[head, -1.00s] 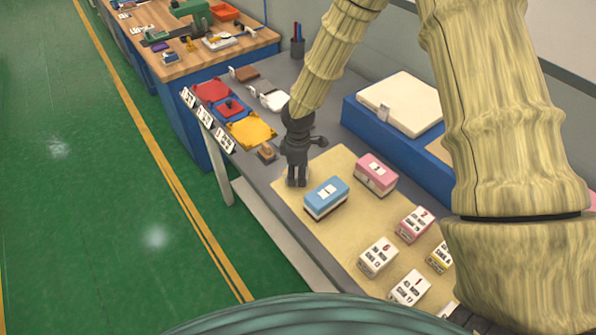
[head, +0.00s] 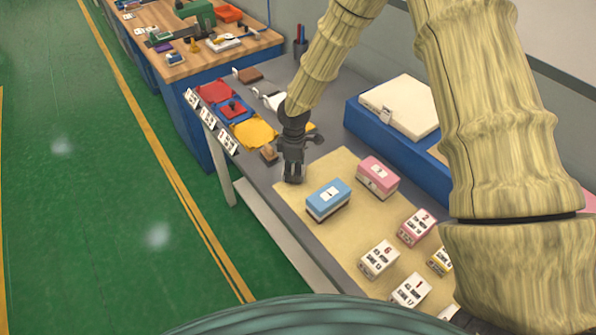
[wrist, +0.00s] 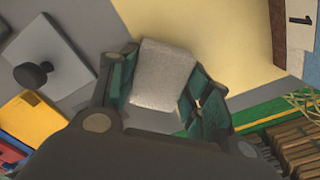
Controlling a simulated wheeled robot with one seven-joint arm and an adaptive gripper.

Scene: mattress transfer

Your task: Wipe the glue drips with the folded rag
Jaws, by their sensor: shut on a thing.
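My gripper (head: 292,178) is at the left corner of the tan mat (head: 312,176), low over the bench. In the wrist view my gripper (wrist: 160,90) has its fingers on both sides of a pale grey, block-like piece (wrist: 163,75), which looks like the folded rag. The rag cannot be made out in the head view, where the gripper hides it. I cannot make out any glue drips in either view.
A blue-topped box (head: 328,199) and a pink-topped box (head: 378,177) stand on the mat, with several numbered boxes nearer me. Red and yellow trays (head: 254,134) and a small brown block (head: 269,153) lie left of my gripper. A blue platform (head: 395,140) stands behind.

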